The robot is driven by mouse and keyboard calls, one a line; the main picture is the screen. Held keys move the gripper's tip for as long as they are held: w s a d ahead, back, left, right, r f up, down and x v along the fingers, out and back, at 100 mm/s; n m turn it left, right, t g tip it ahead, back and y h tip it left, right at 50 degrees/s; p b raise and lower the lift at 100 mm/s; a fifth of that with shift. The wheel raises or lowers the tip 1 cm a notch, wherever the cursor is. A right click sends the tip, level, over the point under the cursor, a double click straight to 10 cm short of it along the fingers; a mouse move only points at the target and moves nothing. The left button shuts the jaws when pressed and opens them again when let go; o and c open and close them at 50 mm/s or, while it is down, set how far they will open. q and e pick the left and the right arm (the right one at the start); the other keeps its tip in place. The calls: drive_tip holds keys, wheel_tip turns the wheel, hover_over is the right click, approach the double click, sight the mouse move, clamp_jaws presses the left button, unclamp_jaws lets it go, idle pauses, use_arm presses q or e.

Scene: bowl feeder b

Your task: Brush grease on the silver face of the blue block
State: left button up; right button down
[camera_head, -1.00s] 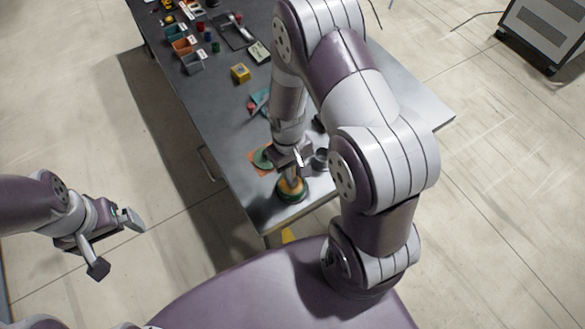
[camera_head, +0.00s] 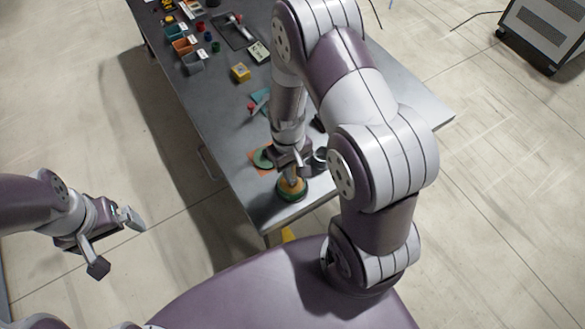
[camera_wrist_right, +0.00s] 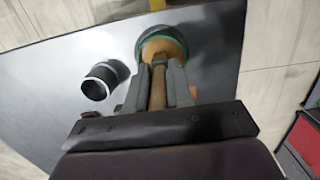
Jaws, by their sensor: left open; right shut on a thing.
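My right gripper (camera_head: 294,163) is shut on a brush with a tan handle (camera_wrist_right: 158,88). The brush points down at a round green-rimmed tin (camera_head: 292,196) with amber content, near the table's front corner. The tin also shows in the right wrist view (camera_wrist_right: 190,36). The brush's lower end overlaps the amber area, and I cannot tell how deep it sits. My left gripper (camera_head: 115,243) is open and empty, off the table at the left. I cannot make out a blue block with a silver face; a teal item (camera_head: 260,97) lies partly behind my right arm.
A dark, open cylinder (camera_wrist_right: 103,80) stands beside the tin. An orange mat with a green disc (camera_head: 262,158) lies close by. A yellow box (camera_head: 240,72), small bins (camera_head: 192,63) and several small parts sit farther back. The grey table's (camera_head: 218,132) left strip is clear.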

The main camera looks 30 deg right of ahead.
drive_tip(key=shift+s, duration=0.1)
wheel_tip(320, 180, up, 7)
drive_tip(key=p, duration=0.7)
idle(0.5)
